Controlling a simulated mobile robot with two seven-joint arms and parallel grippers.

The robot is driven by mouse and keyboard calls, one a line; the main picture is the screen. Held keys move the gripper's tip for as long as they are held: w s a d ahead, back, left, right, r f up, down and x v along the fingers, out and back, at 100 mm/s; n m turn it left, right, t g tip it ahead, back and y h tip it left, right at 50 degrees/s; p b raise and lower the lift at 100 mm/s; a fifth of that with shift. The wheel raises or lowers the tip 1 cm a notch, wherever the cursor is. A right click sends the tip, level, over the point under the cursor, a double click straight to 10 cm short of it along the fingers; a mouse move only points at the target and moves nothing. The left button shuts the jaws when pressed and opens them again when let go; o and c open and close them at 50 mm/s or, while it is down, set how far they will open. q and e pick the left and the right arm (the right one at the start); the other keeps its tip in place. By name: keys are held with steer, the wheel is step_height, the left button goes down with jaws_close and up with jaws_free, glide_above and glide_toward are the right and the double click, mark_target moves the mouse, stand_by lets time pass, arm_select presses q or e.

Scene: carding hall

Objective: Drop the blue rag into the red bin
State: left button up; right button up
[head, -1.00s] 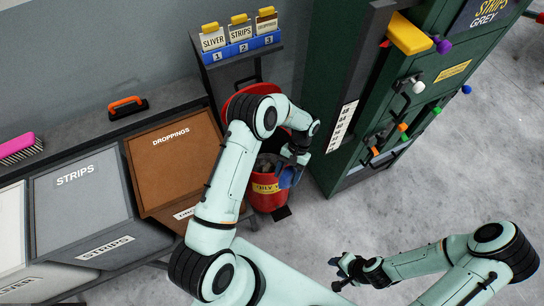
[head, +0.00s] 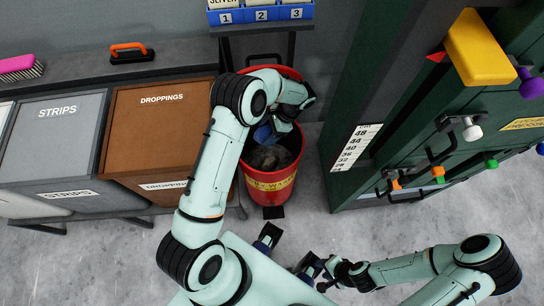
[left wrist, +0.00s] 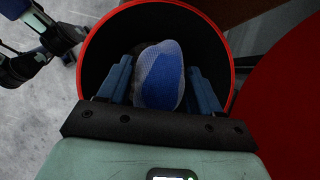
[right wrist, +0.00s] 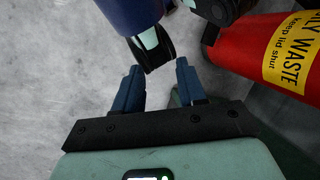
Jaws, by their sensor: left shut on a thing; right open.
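The red bin (head: 268,197) stands open on the floor with a yellow label and grey crumpled material inside; its raised lid (head: 292,72) is partly hidden by my left arm. My left gripper (head: 274,128) is at the bin mouth, shut on the blue rag (head: 263,134). In the left wrist view the rag (left wrist: 165,78), blue and whitish, is between the fingers, with the bin rim (left wrist: 88,42) around it. How deep it sits is unclear. My right gripper (right wrist: 158,85) is open and empty over the floor, near the bin (right wrist: 252,45).
Bins marked STRIPS (head: 60,135) and DROPPINGS (head: 160,120) stand left of the red bin. A dark green machine (head: 350,110) with knobs and handles stands close on its right. A blue card rack (head: 262,14) is behind. Open floor (head: 400,225) lies at front right.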

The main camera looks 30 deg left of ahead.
arm_select(q)
steer(key=shift+w+a+f+m+b, duration=0.35)
steer(key=shift+w+a+m, duration=0.15)
steer(key=shift+a, duration=0.15)
steer(key=shift+a+r+m+t+y+b, duration=0.15)
steer(key=shift+a+m+t+y+b, duration=0.15)
steer(key=shift+a+y, duration=0.15)
step_height(320, 180, down, 6)
steer(key=b, duration=0.4)
steer(key=shift+w+r, duration=0.1)
steer(key=shift+r, duration=0.05)
arm_select(e)
steer(key=shift+t, duration=0.3)
steer(key=f, duration=0.3)
steer(key=w+f, duration=0.1)
steer(key=f, duration=0.1)
steer(key=shift+f, duration=0.15)
arm_select(q)
steer(key=o, duration=1)
arm_select(e)
steer(key=shift+s, duration=0.1)
arm_select(q)
steer(key=p+v, duration=0.1)
steer(key=v, duration=1.2)
steer(key=shift+r, duration=0.25)
arm_select(e)
steer(key=shift+s+r, duration=0.2)
steer(key=shift+r, duration=0.3)
arm_select(q)
steer(key=shift+w, duration=0.1)
